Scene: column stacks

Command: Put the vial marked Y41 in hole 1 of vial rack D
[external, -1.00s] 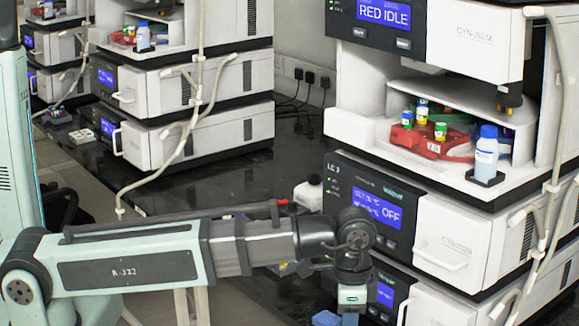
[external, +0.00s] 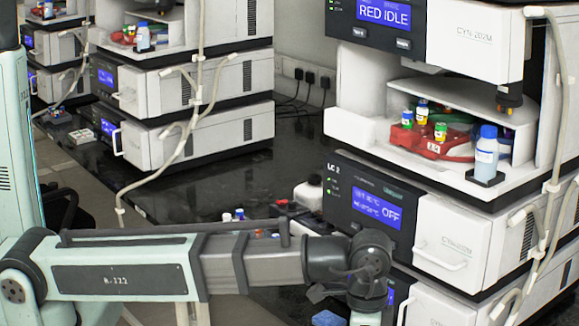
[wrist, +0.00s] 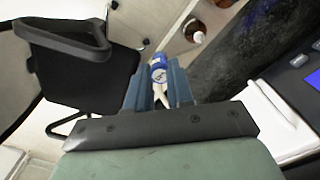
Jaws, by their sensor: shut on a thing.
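In the wrist view my gripper (wrist: 157,88) is shut on a small vial (wrist: 158,72) with a blue cap, held between its blue-grey fingers. The mark on this vial cannot be read. In the external view my gripper's fingers are below the lower edge of the picture, so the vial does not show there. No rack marked D can be made out in either view.
A red carrier (external: 428,148) with several capped vials sits on the tray of the right instrument stack, beside a blue-capped bottle (external: 486,153). Small vials (external: 233,215) stand on the dark bench behind my forearm. A black chair (wrist: 85,70) shows in the wrist view.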

